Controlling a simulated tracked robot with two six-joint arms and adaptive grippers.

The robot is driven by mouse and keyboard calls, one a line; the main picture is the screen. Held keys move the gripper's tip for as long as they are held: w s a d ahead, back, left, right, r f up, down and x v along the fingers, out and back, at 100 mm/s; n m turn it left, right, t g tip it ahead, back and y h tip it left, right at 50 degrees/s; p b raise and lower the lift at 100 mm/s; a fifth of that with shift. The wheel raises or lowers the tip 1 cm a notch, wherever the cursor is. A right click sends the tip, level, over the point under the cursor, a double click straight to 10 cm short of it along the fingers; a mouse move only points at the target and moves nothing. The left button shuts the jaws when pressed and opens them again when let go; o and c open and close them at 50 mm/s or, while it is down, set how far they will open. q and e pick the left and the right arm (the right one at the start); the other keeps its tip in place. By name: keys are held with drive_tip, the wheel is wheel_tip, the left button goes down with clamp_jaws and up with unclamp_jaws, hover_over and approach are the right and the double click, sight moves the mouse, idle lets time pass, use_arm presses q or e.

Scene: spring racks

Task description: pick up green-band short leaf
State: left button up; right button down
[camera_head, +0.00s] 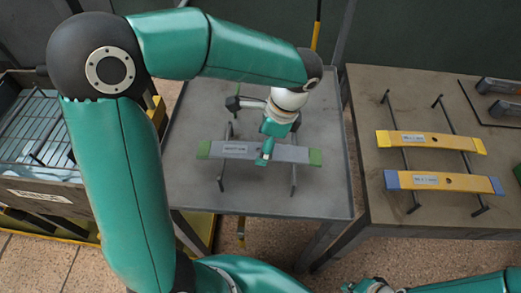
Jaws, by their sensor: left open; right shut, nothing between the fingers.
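The green-band leaf (292,154) is a grey, slightly bowed strip with green ends and a pale label. It lies across the two dark bars of a rack on the middle table. My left gripper (266,155) is open and points down at the leaf's middle, right of the label. It covers a small part of the leaf, and I cannot tell whether it touches it. My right gripper (372,286) is shut and empty at the bottom edge, partly cut off, away from the leaf.
The grey middle table (195,195) is otherwise mostly bare. Dark parts (500,86) sit behind. A crate (50,190) stands at left.

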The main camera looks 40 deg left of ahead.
use_arm(q)
drive_tip(key=shift+x, duration=1)
drive_tip(key=shift+r, duration=0.1)
clamp_jaws()
